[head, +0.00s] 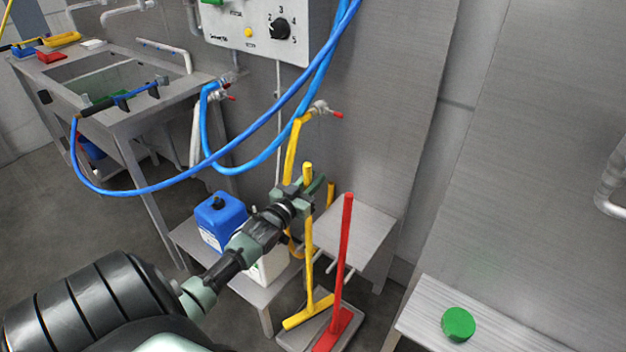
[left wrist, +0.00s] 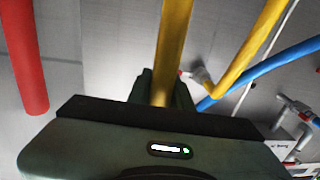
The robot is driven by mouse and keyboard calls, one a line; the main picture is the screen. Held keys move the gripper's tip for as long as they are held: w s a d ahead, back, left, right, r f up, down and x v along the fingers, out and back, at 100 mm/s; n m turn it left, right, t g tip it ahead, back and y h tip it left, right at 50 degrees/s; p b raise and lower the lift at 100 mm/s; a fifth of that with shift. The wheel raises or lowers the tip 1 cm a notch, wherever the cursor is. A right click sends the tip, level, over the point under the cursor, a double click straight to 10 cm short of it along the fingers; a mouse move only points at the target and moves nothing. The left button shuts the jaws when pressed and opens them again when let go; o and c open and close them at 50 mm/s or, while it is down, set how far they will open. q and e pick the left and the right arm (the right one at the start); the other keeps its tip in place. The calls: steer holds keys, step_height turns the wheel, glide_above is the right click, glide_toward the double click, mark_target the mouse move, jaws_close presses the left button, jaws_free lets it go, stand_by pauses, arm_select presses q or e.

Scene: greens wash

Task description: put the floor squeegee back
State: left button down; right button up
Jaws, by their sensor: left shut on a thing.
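The yellow floor squeegee (head: 308,265) stands nearly upright, its wide yellow head at the bottom. My left gripper (head: 306,190) is shut on its handle near the top. In the left wrist view the yellow handle (left wrist: 173,45) runs between the fingers of my left gripper (left wrist: 160,92). The squeegee head overlaps the left part of a grey floor tray (head: 290,340); I cannot tell whether it rests in it or hangs just above. My right gripper is not in view.
A red long-handled tool (head: 346,240) stands close right of the squeegee, its head at the tray. A low bench (head: 272,290) with a blue canister (head: 221,220) is left. A grey wall shelf (head: 365,235) is behind. Yellow and blue hoses (head: 290,150) hang nearby.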

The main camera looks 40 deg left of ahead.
arm_select(q)
steer(key=shift+f, duration=0.25)
steer(key=c, duration=1.3)
jaws_free()
steer(key=shift+f, duration=0.1)
steer(key=s, duration=0.4)
steer(key=s+d, duration=0.1)
steer(key=s, duration=0.3)
steer(key=s+d, duration=0.1)
steer(key=s, duration=0.3)
steer(key=shift+d+r, duration=0.1)
steer(key=shift+r, duration=0.3)
